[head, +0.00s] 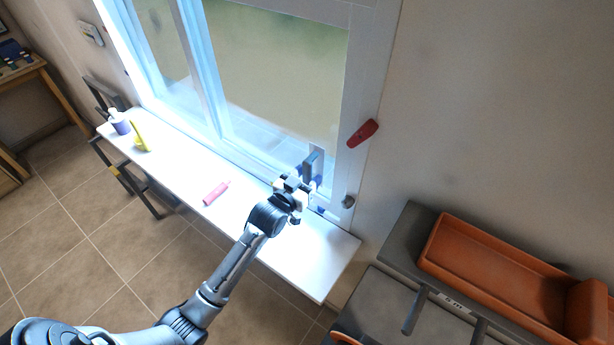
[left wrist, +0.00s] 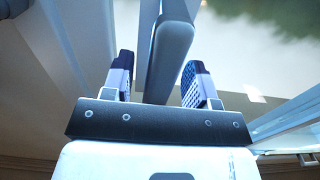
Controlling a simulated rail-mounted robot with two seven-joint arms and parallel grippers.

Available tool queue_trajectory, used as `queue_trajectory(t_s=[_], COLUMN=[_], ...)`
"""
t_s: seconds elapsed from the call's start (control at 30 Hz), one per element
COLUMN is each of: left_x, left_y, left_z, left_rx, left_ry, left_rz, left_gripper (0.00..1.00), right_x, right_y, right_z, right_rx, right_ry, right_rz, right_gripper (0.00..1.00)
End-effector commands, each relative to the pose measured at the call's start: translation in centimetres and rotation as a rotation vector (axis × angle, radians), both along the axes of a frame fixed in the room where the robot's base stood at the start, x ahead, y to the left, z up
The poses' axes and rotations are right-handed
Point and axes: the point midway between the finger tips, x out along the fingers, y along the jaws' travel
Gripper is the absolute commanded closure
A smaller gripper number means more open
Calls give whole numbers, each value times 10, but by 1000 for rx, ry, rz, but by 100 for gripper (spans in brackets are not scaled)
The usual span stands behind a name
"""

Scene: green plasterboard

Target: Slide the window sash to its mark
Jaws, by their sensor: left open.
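The window sash (head: 205,62) is a white-framed glass pane standing over a white sill. A grey upright bar handle (head: 314,166) sits low on the right side of the window. My left gripper (head: 306,187) is at this handle. In the left wrist view the handle (left wrist: 170,52) runs between the two fingers of my open left gripper (left wrist: 160,80), with a gap visible on either side. I cannot make out the mark for the sash. My right gripper is not in view.
The white sill board (head: 165,165) carries a pink tube (head: 216,193), a yellow object (head: 140,137) and a purple-and-white bottle (head: 120,122). A red piece (head: 363,132) is on the right window frame. An orange tray (head: 490,268) stands on grey cases at the right.

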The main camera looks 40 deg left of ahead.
Motion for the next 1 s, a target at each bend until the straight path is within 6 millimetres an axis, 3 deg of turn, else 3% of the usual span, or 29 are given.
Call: queue_trajectory(t_s=[0.1,0.67,1.0], left_x=[0,0,2], left_y=[0,0,1], left_z=[0,0,0], left_rx=[0,0,2], left_ry=[0,0,0], left_rz=[0,0,-7], left_gripper=[47,100,100], right_x=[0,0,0], right_y=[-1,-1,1], right_z=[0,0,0], right_rx=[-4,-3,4], right_ry=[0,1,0], right_rz=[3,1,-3], right_gripper=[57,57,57])
